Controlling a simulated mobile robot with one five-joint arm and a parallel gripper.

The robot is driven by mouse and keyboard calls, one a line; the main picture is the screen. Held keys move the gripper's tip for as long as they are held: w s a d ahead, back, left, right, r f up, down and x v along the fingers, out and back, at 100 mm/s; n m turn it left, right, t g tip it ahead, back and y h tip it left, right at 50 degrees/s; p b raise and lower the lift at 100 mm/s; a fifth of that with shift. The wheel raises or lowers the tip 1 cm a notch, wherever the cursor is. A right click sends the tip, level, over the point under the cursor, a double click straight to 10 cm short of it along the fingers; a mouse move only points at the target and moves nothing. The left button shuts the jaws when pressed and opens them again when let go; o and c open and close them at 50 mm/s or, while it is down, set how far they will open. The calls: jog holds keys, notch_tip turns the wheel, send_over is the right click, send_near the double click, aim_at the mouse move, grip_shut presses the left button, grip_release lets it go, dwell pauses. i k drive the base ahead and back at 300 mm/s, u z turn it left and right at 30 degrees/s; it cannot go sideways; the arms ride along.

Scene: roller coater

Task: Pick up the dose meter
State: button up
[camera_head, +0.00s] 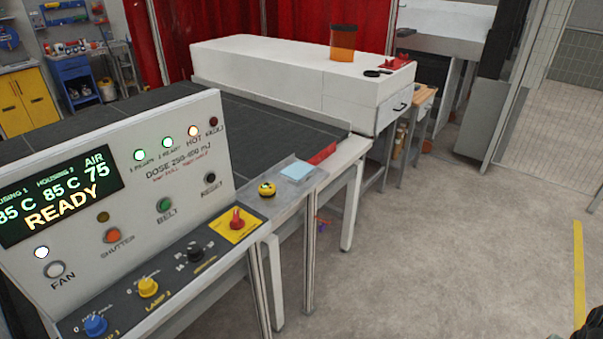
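A small round yellow-and-dark object, which looks like the dose meter (267,189), rests on the narrow grey ledge (286,188) at the right end of the control panel. A pale blue square pad (298,171) lies just to its right, apart from it. Nothing covers the yellow object. My gripper cannot be made out in this view. Only a dark shape (594,324) shows, cut off at the bottom right corner, and I cannot tell what it is.
The control panel (120,170), with its lit READY display, stands left of the ledge. Behind are a dark conveyor belt (270,130) and a white housing (270,75) bearing an amber jar (342,45). Table legs stand below the ledge. The concrete floor (440,240) at right is clear.

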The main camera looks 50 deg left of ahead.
aim_at(266, 191)
jog(key=z, duration=0.05)
jog(key=i, duration=2.6)
jog(key=u, duration=4.95)
jog(key=i, duration=1.05)
jog(key=u, duration=0.1)
